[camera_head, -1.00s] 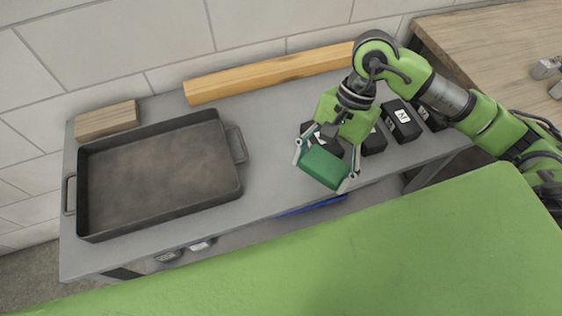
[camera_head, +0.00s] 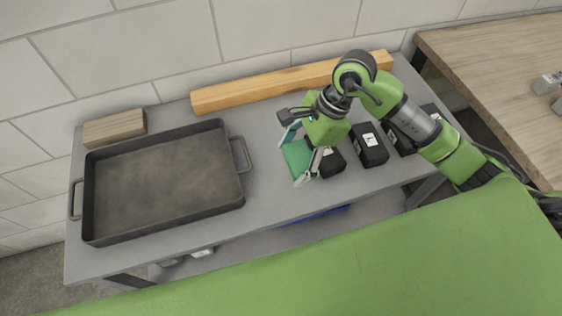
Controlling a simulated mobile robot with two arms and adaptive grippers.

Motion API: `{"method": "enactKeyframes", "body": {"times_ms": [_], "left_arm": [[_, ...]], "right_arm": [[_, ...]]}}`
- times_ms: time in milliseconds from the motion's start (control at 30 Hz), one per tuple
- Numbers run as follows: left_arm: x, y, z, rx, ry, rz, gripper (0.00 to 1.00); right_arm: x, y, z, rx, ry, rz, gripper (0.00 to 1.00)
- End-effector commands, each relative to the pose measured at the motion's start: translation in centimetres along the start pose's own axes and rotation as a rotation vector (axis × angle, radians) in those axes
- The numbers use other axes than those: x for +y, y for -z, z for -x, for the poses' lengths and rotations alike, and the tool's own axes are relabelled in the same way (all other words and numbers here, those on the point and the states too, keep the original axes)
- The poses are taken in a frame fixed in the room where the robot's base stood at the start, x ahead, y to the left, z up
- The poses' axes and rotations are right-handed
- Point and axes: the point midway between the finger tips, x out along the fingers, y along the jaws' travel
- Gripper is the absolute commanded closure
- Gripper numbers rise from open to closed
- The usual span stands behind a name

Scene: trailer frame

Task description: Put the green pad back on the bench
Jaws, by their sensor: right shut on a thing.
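The green pad (camera_head: 297,158) is between the fingers of my right gripper (camera_head: 297,160), which is shut on it. The pad is over the grey bench (camera_head: 268,205), in the gap between the dark tray and the black boxes. Whether the pad touches the bench top I cannot tell. Part of the pad is hidden by the gripper body and fingers. My left gripper is not in view.
A dark metal tray (camera_head: 160,187) with side handles fills the bench's left part. A wooden beam (camera_head: 255,88) and a wood block (camera_head: 114,128) lie along the back. Black boxes (camera_head: 369,147) stand right of the pad. A wooden table (camera_head: 505,75) is at the right.

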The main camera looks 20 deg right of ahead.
Motion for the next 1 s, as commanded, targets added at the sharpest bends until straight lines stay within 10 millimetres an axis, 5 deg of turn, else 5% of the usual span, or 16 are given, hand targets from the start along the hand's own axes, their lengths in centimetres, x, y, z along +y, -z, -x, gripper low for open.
{"method": "enactKeyframes", "body": {"times_ms": [200,633,1000], "left_arm": [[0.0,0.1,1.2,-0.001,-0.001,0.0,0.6],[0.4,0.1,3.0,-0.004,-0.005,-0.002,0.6],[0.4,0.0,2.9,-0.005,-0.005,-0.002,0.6]], "right_arm": [[-2.3,0.0,-4.0,0.0,-0.007,-0.004,0.55],[-3.4,0.9,-7.8,0.0,-0.007,-0.005,0.55],[-3.6,1.4,-8.8,0.002,-0.003,0.0,0.55]]}}
